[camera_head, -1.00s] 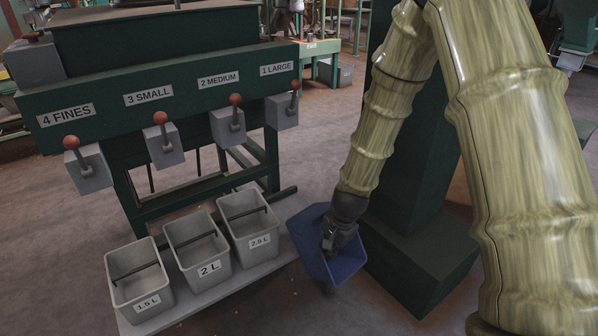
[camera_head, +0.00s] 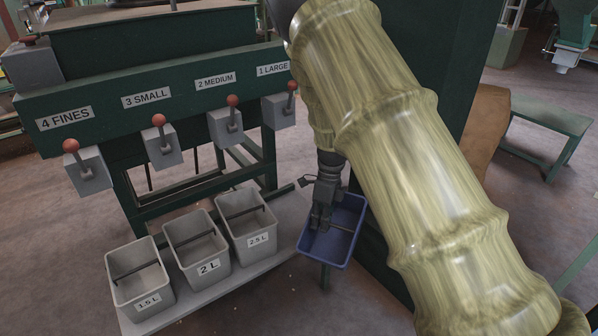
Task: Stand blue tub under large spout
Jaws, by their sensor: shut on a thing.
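The blue tub (camera_head: 345,247) is in the lower middle of the head view, open side up, to the right of the grey tubs. My gripper (camera_head: 320,222) is shut on it at its left side and partly hides it. The tub looks held up, its height above the floor hard to judge. The large spout (camera_head: 279,111), under the label "1 LARGE", is the rightmost on the green hopper, above and left of the tub. The tub is not beneath it.
Three grey tubs (camera_head: 201,250) stand on a pale board (camera_head: 237,277) at lower left, its right end close to the blue tub. The hopper's frame legs (camera_head: 270,158) stand behind. Spouts 2, 3 and 4 line up to the left. A green bench (camera_head: 548,118) stands far right.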

